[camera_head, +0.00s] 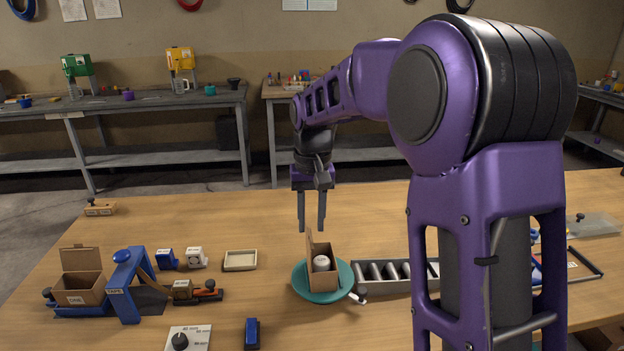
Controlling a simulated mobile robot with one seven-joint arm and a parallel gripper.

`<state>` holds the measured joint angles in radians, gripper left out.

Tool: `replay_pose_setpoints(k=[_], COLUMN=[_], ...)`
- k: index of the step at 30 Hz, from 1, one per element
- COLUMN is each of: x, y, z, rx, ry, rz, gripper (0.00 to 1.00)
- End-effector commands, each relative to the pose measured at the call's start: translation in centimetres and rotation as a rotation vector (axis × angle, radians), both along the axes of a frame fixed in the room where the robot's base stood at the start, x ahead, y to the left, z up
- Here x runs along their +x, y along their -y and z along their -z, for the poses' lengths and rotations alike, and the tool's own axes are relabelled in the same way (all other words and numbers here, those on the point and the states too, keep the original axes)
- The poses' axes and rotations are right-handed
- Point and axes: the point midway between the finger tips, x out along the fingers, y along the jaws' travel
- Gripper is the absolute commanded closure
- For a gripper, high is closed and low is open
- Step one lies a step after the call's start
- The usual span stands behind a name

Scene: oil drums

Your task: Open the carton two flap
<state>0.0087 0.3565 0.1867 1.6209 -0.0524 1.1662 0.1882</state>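A brown carton (322,283) stands on a round teal plate (297,281) near the middle of the table. A flap stands up along its left or back side, and a round white object (321,263) shows in its open top. I see no readable label on this carton, so I cannot tell whether it is carton two. Another brown carton (84,296), labelled ONE, stands at the left with a flap raised. My gripper (311,226) points down just above the middle carton's raised flap. Its two fingers are apart with nothing visible between them.
A grey tray with rollers (385,292) lies close to the plate's right. A blue taping frame (124,291) stands beside carton ONE. Small blue and white blocks, a shallow beige tray (240,260) and a dial panel (188,339) lie left. My arm hides part of the right side.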

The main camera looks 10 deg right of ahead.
Motion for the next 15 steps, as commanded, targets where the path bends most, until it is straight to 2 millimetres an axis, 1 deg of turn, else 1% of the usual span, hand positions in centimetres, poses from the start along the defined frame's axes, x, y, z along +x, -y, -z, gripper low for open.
replay_pose_setpoints(k=[1, 6, 10, 15], x=[0.1, 0.1, 0.0, 0.0], y=[0.0, 0.1, 0.1, 0.2], z=[-1.6, -5.6, -7.9, -9.7], rx=[0.001, 0.001, 0.000, 0.000], ry=[0.005, 0.004, 0.001, 0.001], rz=[0.000, -0.001, -0.001, 0.000], gripper=[0.66, 0.66, 0.66, 0.66])
